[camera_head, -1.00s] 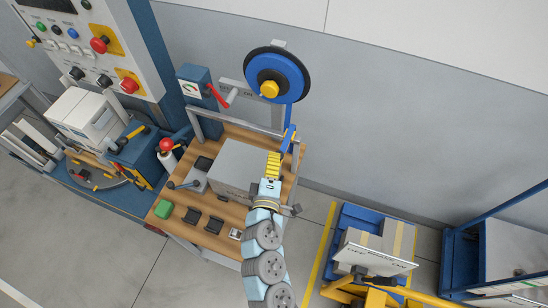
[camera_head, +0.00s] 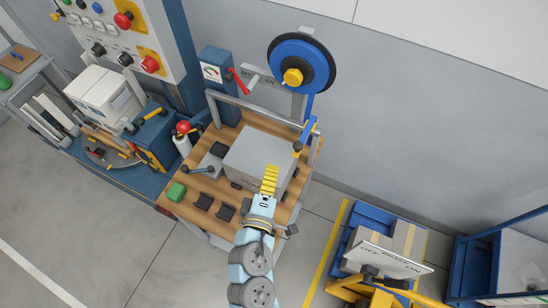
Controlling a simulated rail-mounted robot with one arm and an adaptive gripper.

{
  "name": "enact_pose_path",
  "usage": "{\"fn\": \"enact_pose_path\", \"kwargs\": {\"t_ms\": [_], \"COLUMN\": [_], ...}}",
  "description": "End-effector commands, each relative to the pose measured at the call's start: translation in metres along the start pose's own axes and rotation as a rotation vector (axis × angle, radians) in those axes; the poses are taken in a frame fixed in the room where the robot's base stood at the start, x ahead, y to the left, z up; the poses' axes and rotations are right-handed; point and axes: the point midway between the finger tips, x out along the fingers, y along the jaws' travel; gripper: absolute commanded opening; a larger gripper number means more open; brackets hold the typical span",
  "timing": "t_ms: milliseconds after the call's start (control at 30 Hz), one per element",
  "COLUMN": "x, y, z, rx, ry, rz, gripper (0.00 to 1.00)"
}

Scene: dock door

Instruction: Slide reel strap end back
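A blue reel (camera_head: 302,62) with a black rim and yellow hub is mounted high on the frame behind the bench. A blue strap (camera_head: 309,108) hangs from it down to the bench's back right corner. My gripper (camera_head: 270,168), with yellow fingers, is over the front right part of the box. In the picture it is below and left of the strap end, apart from it. Its fingers overlap in this view, so their opening is hidden. I see no strap at the fingers.
The grey box (camera_head: 250,152) sits on the wooden bench (camera_head: 188,202). A red crank (camera_head: 239,82) is above. Floor right of the bench is partly clear.

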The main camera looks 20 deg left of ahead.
Motion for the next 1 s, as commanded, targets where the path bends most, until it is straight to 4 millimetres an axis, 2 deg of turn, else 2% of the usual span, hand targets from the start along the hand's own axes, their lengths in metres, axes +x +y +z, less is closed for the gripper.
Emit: {"fn": "enact_pose_path", "kwargs": {"t_ms": [100,333,1000], "x": [-0.013,-0.028,-0.031], "y": [0.003,0.002,0.001], "z": [-0.002,-0.001,0.0], "rx": [0.001,-0.001,0.0], "ry": [0.004,0.002,0.001], "rz": [-0.001,0.0,0.001], "gripper": [0.0,0.0,0.0]}}
